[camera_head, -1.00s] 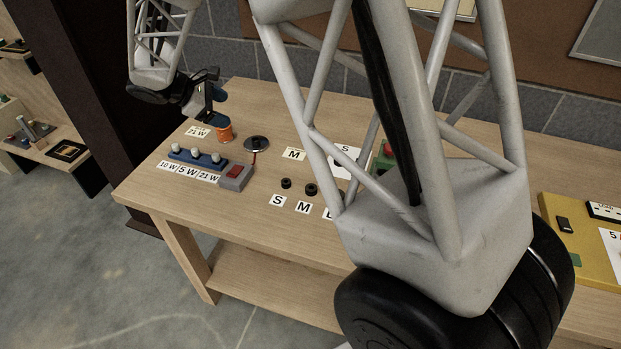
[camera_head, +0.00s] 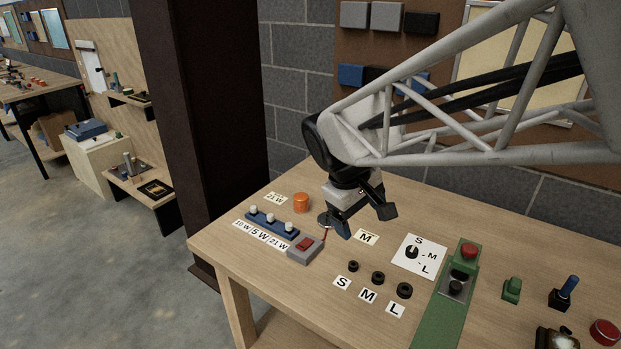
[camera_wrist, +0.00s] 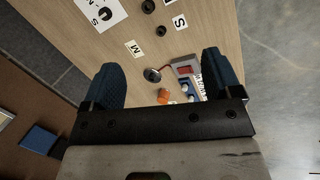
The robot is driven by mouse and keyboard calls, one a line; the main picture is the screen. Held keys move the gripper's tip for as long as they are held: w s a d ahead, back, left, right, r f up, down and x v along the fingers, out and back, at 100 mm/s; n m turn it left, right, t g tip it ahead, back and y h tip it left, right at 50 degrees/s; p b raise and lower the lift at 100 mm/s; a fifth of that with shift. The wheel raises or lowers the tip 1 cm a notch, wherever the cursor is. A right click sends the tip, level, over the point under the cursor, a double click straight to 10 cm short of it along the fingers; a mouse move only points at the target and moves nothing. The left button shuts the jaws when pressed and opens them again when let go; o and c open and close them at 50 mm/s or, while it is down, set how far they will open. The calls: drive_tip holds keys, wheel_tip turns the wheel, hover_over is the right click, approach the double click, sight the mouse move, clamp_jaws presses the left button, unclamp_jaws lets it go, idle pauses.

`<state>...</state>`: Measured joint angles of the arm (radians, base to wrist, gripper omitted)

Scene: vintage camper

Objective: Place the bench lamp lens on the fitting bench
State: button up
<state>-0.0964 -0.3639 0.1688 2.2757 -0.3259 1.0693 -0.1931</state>
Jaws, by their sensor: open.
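The orange cap (camera_head: 302,202), which looks like the bench lamp lens, stands on the wooden fitting bench (camera_head: 231,243), close to a small 21 W card. It also shows in the wrist view (camera_wrist: 164,96), beyond and between the fingers. My gripper (camera_head: 364,217) is above the bench, to the right of the orange cap and apart from it. Its two blue-padded fingers are spread wide with nothing between them, as the wrist view (camera_wrist: 160,80) shows. A round dark disc (camera_wrist: 152,75) on the bench is partly hidden by my gripper in the head view.
A blue strip with several white bulbs (camera_head: 270,222) and a grey box with a red button (camera_head: 305,248) sit left of my gripper. Black rings (camera_head: 378,278) and a green panel (camera_head: 440,318) lie to the right. A dark post (camera_head: 195,130) stands behind the bench's left end.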

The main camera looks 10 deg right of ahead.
drive_tip(key=s+f+m+t+y, duration=0.1)
drive_tip(key=s+m, duration=0.4)
drive_tip(key=s, duration=0.9)
drive_tip(key=shift+a+t+y, duration=0.2)
drive_tip(key=shift+t+y, duration=0.3)
drive_tip(key=shift+y, duration=0.6)
